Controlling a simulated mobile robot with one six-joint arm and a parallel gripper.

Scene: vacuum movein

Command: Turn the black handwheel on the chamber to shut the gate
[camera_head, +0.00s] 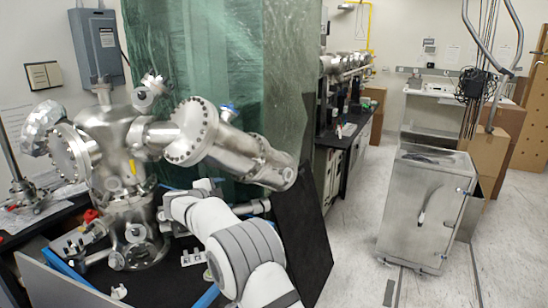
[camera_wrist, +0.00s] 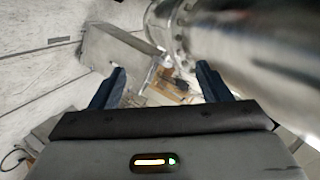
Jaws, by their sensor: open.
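The steel vacuum chamber (camera_head: 108,130) stands upright on the bench at the left in the head view, with flanged arms branching from it. A thick cylindrical arm (camera_head: 200,135) reaches to the right from it. I cannot make out the black handwheel in either view; my arm may hide it. My gripper is in front of the chamber, low beside the cylindrical arm, mostly hidden behind my own wrist in the head view. In the wrist view my gripper (camera_wrist: 160,82) has two dark fingers wide apart, with nothing between them. A large shiny metal cylinder (camera_wrist: 255,50) is close at the upper right.
A green translucent curtain (camera_head: 250,70) hangs behind the chamber. A dark panel (camera_head: 302,235) leans right of my arm. Small fittings lie on the dark bench top (camera_head: 180,285).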

